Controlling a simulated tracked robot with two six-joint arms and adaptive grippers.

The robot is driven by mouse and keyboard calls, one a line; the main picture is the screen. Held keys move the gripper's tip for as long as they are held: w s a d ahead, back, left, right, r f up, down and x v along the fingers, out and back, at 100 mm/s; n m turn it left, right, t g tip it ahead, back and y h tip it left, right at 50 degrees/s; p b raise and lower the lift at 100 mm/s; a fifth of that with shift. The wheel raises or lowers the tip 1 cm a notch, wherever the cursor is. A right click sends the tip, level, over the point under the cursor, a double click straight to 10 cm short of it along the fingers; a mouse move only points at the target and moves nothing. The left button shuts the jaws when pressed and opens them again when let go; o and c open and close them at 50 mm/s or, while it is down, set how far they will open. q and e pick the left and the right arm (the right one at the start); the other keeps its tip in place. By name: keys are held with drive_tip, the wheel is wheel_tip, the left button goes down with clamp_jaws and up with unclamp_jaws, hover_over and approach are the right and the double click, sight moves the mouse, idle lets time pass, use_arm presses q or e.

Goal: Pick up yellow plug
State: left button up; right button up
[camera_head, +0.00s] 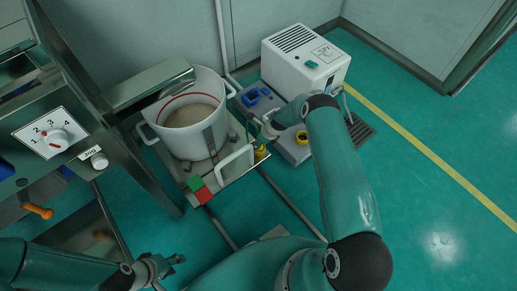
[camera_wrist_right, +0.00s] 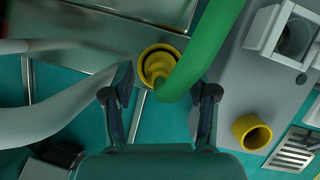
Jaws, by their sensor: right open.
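A round yellow piece (camera_wrist_right: 150,58) with a stepped rim lies ahead of my right gripper (camera_wrist_right: 160,98) in the right wrist view, partly covered by a green hose. A yellow piece (camera_head: 261,153) also shows by the platform's right edge in the head view. A second yellow piece (camera_wrist_right: 251,132), a hollow cylinder, stands on a grey base to the right; it also shows in the head view (camera_head: 302,137). I cannot tell which is the plug.
A white pot (camera_head: 200,147) with brown contents stands on a metal platform beside a white handle (camera_head: 235,162). A white machine (camera_head: 305,62) and blue part (camera_head: 255,97) are behind. A control panel (camera_head: 52,132) is at left. Green floor is clear at right.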

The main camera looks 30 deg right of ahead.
drive_tip(key=shift+w+f, duration=0.25)
drive_tip(key=shift+f, duration=0.25)
clamp_jaws()
drive_tip(key=shift+r, duration=0.1)
